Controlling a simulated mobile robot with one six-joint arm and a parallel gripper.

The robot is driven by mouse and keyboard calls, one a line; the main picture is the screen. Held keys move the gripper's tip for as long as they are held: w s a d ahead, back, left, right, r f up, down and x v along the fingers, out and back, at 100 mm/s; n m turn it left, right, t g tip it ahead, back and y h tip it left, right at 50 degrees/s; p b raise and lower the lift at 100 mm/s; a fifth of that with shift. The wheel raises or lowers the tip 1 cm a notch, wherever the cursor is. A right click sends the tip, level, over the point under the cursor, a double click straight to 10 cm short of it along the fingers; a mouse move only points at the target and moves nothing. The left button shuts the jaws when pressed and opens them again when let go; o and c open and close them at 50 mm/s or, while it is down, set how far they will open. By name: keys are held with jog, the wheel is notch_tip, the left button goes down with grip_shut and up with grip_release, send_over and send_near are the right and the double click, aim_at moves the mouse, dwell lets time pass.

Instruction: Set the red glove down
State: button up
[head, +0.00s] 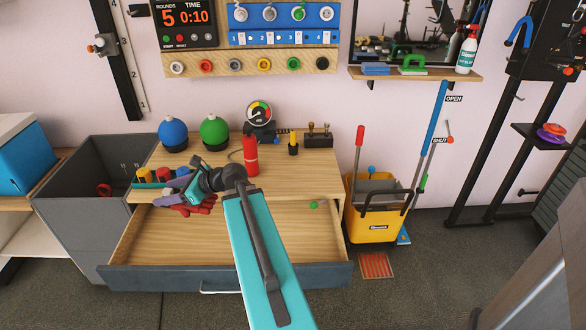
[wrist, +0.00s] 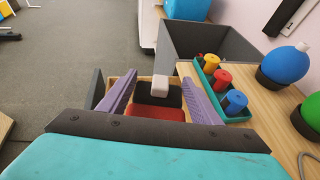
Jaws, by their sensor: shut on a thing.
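The red glove (head: 203,207) shows in the head view just below my gripper (head: 174,192), over the left part of the open drawer (head: 228,236). In the wrist view red material (wrist: 156,112) with a black band lies between the two purple fingers of my gripper (wrist: 162,90). My gripper is shut on the glove, with its fingers well apart around it. My gripper and arm hide part of the glove. I cannot tell whether the glove touches the drawer floor.
A green tray (head: 150,185) of coloured cylinders sits on the bench at the left. Blue (head: 172,132) and green (head: 214,131) balls and a red bottle (head: 250,156) stand behind. A small green thing (head: 314,204) lies in the drawer, otherwise mostly bare. A grey bin (head: 75,235) adjoins left.

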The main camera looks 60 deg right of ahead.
jog(key=s+d+f+m+h+p, duration=0.1)
jog(key=s+d+m+h+p, duration=0.2)
jog(key=s+d, duration=0.5)
jog(key=s+d+f+m+h+p, duration=0.2)
jog(key=s+d+m+h+p, duration=0.2)
jog(key=s+d, duration=0.5)
jog(key=s+d+f+m+h+p, duration=0.2)
jog(key=s+d, duration=0.7)
jog(key=d, duration=0.9)
jog(key=shift+s+m+g+h+p, duration=0.15)
jog(key=shift+m+h+p, duration=0.45)
jog(key=shift+h, duration=0.3)
jog(key=shift+s+m+g+h+p, duration=0.15)
jog(key=shift+m+h+p, duration=0.4)
jog(key=shift+h, duration=0.35)
jog(key=shift+w, duration=0.1)
jog(key=shift+w+d+f+b, duration=0.15)
jog(key=shift+w+d+b, duration=0.15)
jog(key=shift+b, duration=1.3)
jog(key=w+d+b, duration=0.1)
jog(key=b, duration=0.8)
jog(key=shift+d, duration=0.2)
